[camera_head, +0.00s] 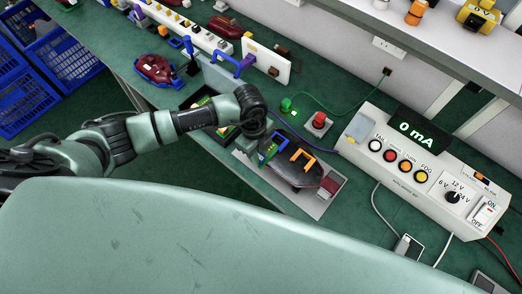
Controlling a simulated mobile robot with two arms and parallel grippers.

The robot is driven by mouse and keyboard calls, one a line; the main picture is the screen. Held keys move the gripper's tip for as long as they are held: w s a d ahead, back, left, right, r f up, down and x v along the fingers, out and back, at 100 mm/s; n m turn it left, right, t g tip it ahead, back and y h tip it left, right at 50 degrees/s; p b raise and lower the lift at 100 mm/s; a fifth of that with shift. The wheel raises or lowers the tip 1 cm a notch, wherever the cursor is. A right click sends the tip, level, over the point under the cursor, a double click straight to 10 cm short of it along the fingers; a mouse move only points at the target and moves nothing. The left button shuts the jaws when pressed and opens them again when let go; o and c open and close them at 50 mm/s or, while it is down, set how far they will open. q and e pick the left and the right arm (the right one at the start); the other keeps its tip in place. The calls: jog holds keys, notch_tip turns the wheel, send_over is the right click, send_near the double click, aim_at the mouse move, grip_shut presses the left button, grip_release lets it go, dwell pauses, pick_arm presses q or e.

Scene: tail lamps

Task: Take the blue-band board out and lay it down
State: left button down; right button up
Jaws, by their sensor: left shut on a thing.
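My left gripper (261,140) reaches in from the left over a dark lamp housing (298,170) that lies on a grey metal plate. The gripper points down and is shut on a small blue and green piece, which looks like the blue-band board (268,152), at the housing's left end. The gripper partly hides the board, and I cannot tell whether it is clear of the housing. Orange clips (298,157) stand on the housing to the right. My right gripper is not in view.
A test box (420,175) reading 0 mA stands to the right. A red button (319,122) and a green lamp (286,104) are behind the housing. A dark tray (226,133) is partly hidden by my arm. Red lamps and a white strip stand further back.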

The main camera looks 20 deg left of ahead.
pick_arm(q)
jog(key=shift+s, duration=0.2)
jog(key=s, duration=0.1)
jog(key=s+a+p, duration=0.1)
jog(key=s+p, duration=0.1)
jog(key=s, duration=0.1)
jog(key=shift+a, duration=0.25)
dwell(0.3)
jog(key=shift+w, duration=0.1)
